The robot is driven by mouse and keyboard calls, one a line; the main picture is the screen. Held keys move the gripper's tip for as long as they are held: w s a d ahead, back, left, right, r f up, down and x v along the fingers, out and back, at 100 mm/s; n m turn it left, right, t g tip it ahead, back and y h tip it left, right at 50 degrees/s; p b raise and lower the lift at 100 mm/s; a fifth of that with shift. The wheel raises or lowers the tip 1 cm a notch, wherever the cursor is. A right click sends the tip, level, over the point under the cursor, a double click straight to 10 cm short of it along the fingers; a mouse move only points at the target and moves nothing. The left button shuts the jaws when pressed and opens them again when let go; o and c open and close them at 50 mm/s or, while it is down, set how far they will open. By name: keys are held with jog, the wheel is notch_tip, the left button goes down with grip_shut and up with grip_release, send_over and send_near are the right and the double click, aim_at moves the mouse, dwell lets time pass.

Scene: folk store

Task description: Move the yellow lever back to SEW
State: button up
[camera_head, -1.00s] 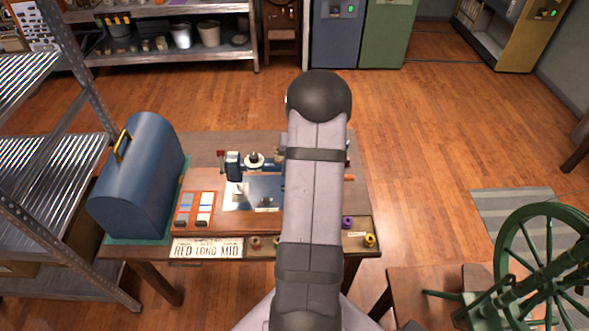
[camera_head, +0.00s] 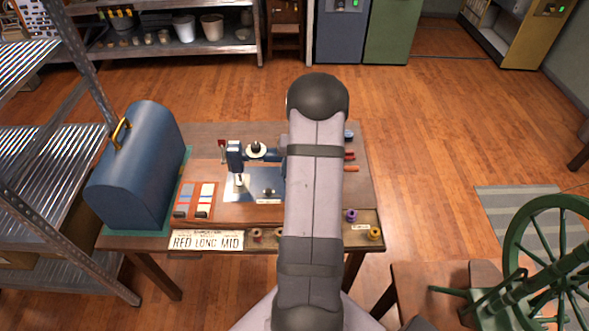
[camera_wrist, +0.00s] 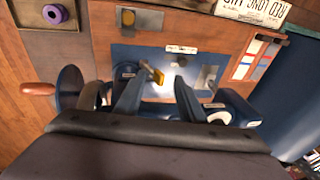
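The yellow lever (camera_wrist: 158,77) shows in the wrist view as a small yellow tab on the sewing machine, close to my fingertips. The blue sewing machine (camera_head: 235,157) stands on the table in the head view, its right part hidden behind my arm; its blue bed (camera_wrist: 205,57) and handwheel (camera_wrist: 69,88) show in the wrist view. My gripper (camera_wrist: 160,79) is open, with a finger on each side of the lever; the lever sits nearer the left finger. I cannot tell whether they touch. The SEW marking is not readable. My arm hides the gripper in the head view.
A blue domed case (camera_head: 140,165) stands at the table's left. A card of swatches (camera_head: 195,200) and a "RED LONG MID" plate (camera_head: 207,241) lie near the front. A tray with thread spools (camera_head: 365,222) is at front right, and a green spinning wheel (camera_head: 505,250) beyond.

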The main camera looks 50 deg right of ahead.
jog(key=shift+b+x, duration=0.35)
jog(key=shift+x, duration=0.55)
jog(key=shift+w+f+b, duration=0.15)
jog(key=shift+f+b, duration=0.15)
jog(key=shift+f, duration=0.05)
jog(key=shift+d, duration=0.15)
jog(key=shift+s+d+r, duration=0.15)
jog(key=shift+s+d, duration=0.1)
jog(key=shift+s, duration=0.15)
jog(key=shift+s+d, duration=0.1)
